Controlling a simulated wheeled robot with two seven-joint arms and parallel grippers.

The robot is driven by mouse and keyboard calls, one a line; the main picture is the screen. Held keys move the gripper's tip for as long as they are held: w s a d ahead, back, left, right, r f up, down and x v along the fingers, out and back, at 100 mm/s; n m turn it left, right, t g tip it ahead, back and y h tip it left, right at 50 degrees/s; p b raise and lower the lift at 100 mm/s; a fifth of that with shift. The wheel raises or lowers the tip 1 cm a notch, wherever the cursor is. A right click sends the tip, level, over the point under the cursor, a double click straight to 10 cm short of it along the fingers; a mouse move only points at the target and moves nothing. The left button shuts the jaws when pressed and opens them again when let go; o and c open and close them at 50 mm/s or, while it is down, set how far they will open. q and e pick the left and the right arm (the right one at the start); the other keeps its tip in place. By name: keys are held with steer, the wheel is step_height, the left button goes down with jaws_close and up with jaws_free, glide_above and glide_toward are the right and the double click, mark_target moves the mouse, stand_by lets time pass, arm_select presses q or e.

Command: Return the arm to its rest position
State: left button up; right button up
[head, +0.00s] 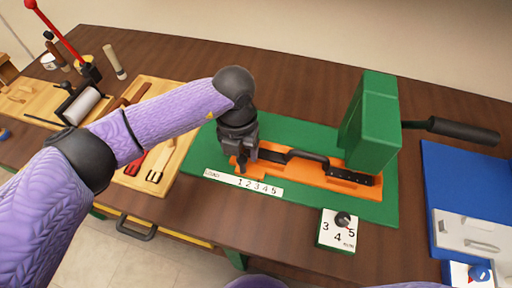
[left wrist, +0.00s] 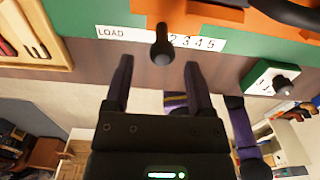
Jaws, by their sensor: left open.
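My left arm reaches in from the left in the head view. Its gripper (head: 241,160) points down at the left end of the orange fixture (head: 350,183) on the green base (head: 300,128). In the left wrist view the gripper (left wrist: 158,64) is open. A black round-ended knob (left wrist: 162,45) shows between its fingers, in front of the LOAD scale (left wrist: 120,33). Nothing is seen clamped, but I cannot tell how far the knob is from the fingers. My right gripper is not in view.
A green press block (head: 372,120) with a black lever (head: 462,130) stands right of my gripper. A numbered dial box (head: 326,240) sits at the front edge. Wooden tool trays (head: 178,152) lie left, under my arm. A blue mat (head: 440,170) lies right.

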arm_select(q)
step_height(320, 180, up, 2)
steer(key=shift+r+p, duration=0.2)
steer(key=shift+p, duration=0.45)
steer(key=shift+f, duration=0.1)
